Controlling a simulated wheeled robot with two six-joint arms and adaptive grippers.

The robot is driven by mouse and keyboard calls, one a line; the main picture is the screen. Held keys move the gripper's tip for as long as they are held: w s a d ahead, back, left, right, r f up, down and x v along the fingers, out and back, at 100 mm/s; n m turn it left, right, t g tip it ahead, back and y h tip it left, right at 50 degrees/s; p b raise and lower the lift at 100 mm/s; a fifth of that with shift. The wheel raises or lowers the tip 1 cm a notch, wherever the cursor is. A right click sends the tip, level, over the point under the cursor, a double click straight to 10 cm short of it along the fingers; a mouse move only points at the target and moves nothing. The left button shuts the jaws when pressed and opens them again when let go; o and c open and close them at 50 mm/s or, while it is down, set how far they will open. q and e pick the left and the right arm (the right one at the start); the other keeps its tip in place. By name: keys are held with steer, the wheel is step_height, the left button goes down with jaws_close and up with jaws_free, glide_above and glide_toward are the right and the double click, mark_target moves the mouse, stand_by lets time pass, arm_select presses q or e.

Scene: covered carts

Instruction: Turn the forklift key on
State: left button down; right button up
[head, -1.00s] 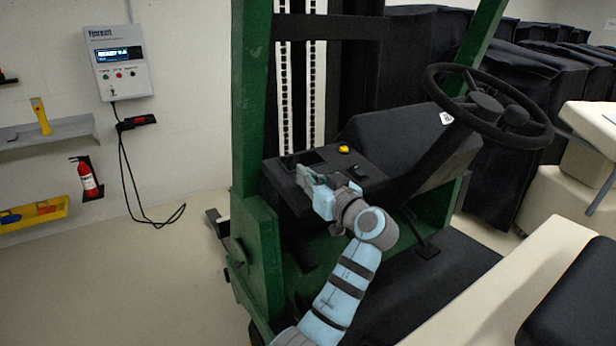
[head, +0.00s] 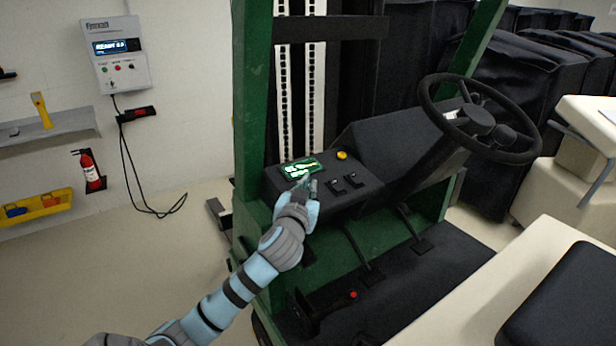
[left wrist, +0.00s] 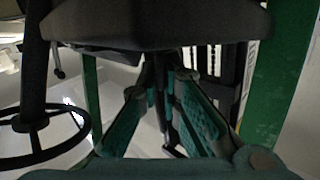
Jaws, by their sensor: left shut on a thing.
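The forklift's black console (head: 360,180) carries a small display (head: 300,168), lit green and white. A yellow button (head: 342,155) and two dark switches sit to its right. My left gripper (head: 309,187) is at the front of the console, just below the display. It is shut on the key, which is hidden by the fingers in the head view. In the left wrist view the two teal fingers (left wrist: 162,88) close in under the dark console edge, and the key is too dark to make out. My right gripper is not in view.
The steering wheel (head: 478,118) stands at right above the black floor mat (head: 420,285). A green mast post (head: 252,100) rises left of the console. A handle with a red button (head: 353,295) is low in front. A wall box (head: 117,55) hangs at left.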

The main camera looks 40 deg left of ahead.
arm_select(q)
steer(key=shift+m+t+h+p, duration=0.6)
steer(key=shift+m+h+p, duration=0.4)
steer(key=shift+m+h, duration=0.7)
steer(key=shift+h, duration=0.3)
steer(key=c, duration=1.8)
jaws_free()
steer(key=shift+o, duration=0.2)
steer(key=v, duration=0.7)
steer(key=shift+s, duration=0.25)
steer(key=shift+w, duration=0.1)
